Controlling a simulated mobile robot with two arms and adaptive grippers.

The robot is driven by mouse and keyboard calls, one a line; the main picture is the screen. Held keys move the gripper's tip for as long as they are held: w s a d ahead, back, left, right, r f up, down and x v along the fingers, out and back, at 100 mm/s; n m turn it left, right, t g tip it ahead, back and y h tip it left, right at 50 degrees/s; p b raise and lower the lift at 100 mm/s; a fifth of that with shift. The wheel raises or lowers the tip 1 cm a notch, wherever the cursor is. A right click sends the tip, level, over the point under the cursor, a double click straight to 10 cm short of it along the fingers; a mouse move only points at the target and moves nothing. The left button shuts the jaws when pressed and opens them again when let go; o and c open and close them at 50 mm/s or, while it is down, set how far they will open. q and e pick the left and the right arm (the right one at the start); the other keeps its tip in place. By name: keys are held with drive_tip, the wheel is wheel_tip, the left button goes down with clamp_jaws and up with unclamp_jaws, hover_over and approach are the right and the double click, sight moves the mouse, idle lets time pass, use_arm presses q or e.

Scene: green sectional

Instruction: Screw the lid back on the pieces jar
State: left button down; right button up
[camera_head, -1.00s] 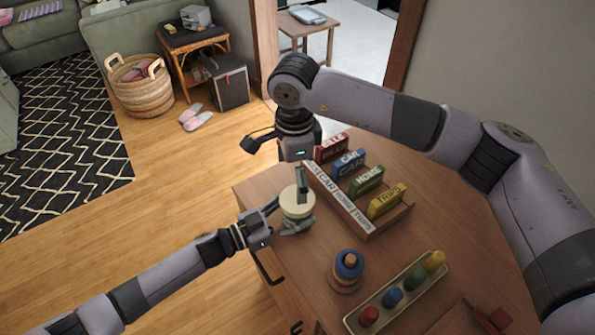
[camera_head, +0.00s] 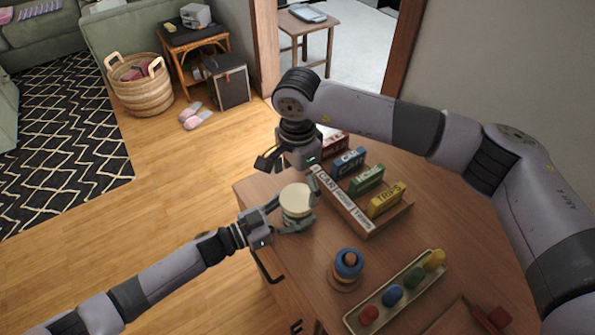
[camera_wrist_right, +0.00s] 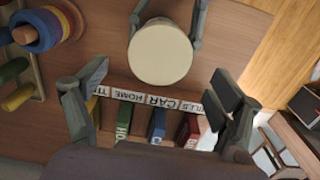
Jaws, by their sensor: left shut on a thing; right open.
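The pieces jar (camera_head: 297,214) is upright at the table's left edge. Its round cream lid (camera_head: 297,197) sits on top; I cannot tell how tightly. The lid also shows from above in the right wrist view (camera_wrist_right: 160,54). My left gripper (camera_head: 290,225) is shut around the jar's body below the lid; its fingers flank the jar at the top of the right wrist view. My right gripper (camera_head: 290,172) is above and just behind the jar, with its fingers spread wide (camera_wrist_right: 155,108). It is empty and apart from the lid.
A wooden rack (camera_head: 344,207) with labelled red, blue, green and yellow boxes stands close right of the jar. A ring stacker (camera_head: 347,268) and a tray (camera_head: 399,292) with coloured pegs are nearer the front. A woven basket (camera_head: 140,84) is on the floor.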

sight(297, 197)
drive_tip(key=shift+f, duration=2.45)
drive_tip(key=shift+c, duration=0.4)
drive_tip(key=c, duration=1.1)
drive_tip(key=m, duration=0.7)
drive_tip(key=shift+c, duration=0.2)
drive_tip(key=m, duration=0.5)
drive_tip(key=o, duration=1.3)
